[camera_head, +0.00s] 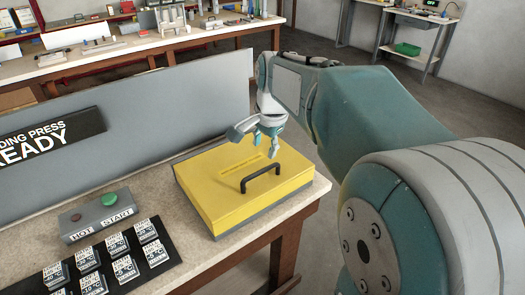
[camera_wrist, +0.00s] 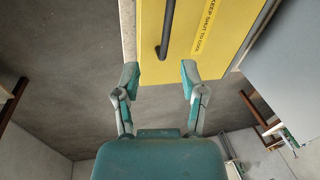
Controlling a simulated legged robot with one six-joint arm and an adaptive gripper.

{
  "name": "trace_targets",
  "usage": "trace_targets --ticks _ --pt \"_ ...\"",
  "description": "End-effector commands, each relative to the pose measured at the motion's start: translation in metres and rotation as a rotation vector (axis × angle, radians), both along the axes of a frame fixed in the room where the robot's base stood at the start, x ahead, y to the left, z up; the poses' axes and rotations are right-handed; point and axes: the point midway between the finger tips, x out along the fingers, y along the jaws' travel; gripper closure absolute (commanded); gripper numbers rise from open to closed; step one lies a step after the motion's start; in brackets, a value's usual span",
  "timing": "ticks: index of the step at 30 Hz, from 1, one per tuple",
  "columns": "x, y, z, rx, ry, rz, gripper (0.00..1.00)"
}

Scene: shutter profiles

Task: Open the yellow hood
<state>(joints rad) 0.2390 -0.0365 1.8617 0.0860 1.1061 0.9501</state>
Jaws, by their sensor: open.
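The yellow hood (camera_head: 213,192) lies shut on its low grey base at the right end of the near bench. A black bar handle (camera_head: 262,177) stands on top of it, toward its front right. The hood (camera_wrist: 216,60) and the handle (camera_wrist: 165,32) also show in the wrist view, with a yellow lettered strip beside the handle. My gripper (camera_head: 256,143) is open and empty above the back part of the hood. In the wrist view, my gripper (camera_wrist: 160,73) has its fingers spread wide, with the handle's near end between and beyond the tips. It appears apart from the handle.
A grey panel (camera_head: 170,115) stands behind the hood, with a dark lettered sign (camera_head: 50,136) on it. Left of the hood are a button box (camera_head: 98,214) and a black mat with several labelled blocks (camera_head: 124,269). The bench's right edge is close to the hood.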

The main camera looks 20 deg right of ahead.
Motion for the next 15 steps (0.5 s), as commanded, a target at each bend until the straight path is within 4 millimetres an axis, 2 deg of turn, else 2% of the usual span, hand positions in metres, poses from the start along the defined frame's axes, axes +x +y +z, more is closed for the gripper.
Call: trace_targets --ticks 6,15 --pt "-0.021 0.015 0.005 -0.042 -0.032 0.132 0.47" --pt "-0.027 0.018 0.006 -0.055 -0.04 0.173 0.47"
